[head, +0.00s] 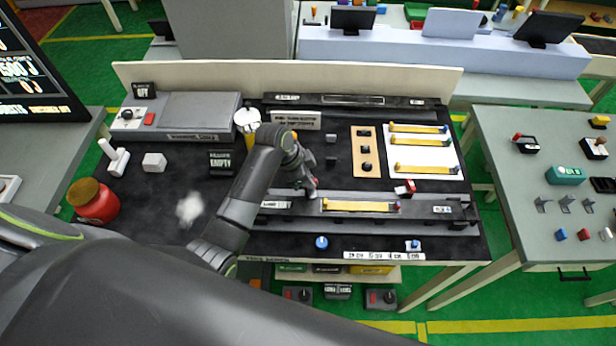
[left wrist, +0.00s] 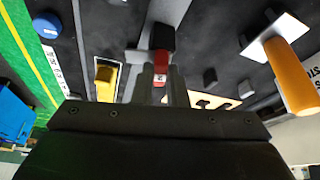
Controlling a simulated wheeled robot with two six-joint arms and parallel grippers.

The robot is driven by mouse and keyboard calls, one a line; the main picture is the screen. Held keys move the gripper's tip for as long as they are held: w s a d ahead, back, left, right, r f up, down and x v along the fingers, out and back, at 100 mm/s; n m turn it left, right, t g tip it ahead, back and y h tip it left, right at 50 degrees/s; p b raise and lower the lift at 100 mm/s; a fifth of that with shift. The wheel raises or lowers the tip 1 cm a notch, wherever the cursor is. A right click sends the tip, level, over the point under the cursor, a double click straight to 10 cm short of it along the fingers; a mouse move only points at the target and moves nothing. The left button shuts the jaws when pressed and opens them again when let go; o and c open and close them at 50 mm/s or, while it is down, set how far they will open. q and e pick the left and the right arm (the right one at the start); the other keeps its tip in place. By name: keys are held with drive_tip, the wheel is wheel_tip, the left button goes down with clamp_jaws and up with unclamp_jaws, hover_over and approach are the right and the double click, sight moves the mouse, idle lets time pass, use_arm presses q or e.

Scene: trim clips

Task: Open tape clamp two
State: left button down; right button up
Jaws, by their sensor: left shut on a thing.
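My left gripper (head: 307,184) reaches down to the left end of the grey rail (head: 350,212) on the bench. In the left wrist view, my left gripper (left wrist: 160,88) is shut on a red clamp lever (left wrist: 160,66) with a small white label, whose mark is too small to read surely. A black block (left wrist: 161,38) sits just beyond the lever. In the head view the gripper mostly hides this clamp. A second red clamp lever (head: 405,187) stands at the right part of the rail. A yellow strip (head: 358,206) lies along the rail between them. My right gripper is not in view.
A white sheet with yellow strips (head: 422,141) and a wooden plate with black knobs (head: 367,151) lie behind the rail. A blue knob (head: 321,242) is in front. A red jar (head: 93,202) stands far left.

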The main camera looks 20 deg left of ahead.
use_arm(q)
drive_tip(key=n+t+y, duration=0.1)
drive_tip(key=n, duration=0.5)
drive_tip(key=shift+s+d+t+y, duration=0.1)
drive_tip(key=shift+d+t+y, duration=0.05)
drive_tip(key=shift+t+y, duration=0.25)
drive_tip(key=n+y, duration=0.1)
drive_tip(key=n, duration=0.2)
drive_tip(key=n+y, duration=0.1)
drive_tip(key=n, duration=0.1)
drive_tip(key=shift+d+n+t, duration=0.1)
drive_tip(key=shift+n+t, duration=0.2)
drive_tip(key=shift+n, duration=0.1)
drive_tip(key=shift+r, duration=0.1)
drive_tip(key=c, duration=1.4)
unclamp_jaws()
drive_tip(key=shift+c, duration=0.2)
